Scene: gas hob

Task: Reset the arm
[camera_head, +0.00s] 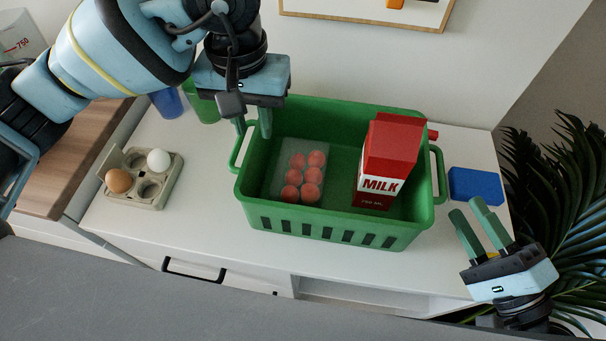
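My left gripper (254,124) comes in from the upper left and points down at the back left rim of the green basket (340,228). Its two green fingers are a little apart, with nothing seen between them. My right gripper (468,212) is at the lower right, in front of the basket's right side, pointing up and left. Its fingers are apart and empty. The basket holds a red and white milk carton (388,160), standing at the right, and a clear pack of red round items (304,176) at the left.
An egg tray (152,190) with a brown egg and a white egg sits left of the basket. A blue block (476,186) lies to the right. Blue and green cups (168,102) stand behind. A plant (560,200) is at far right. The counter's front strip is clear.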

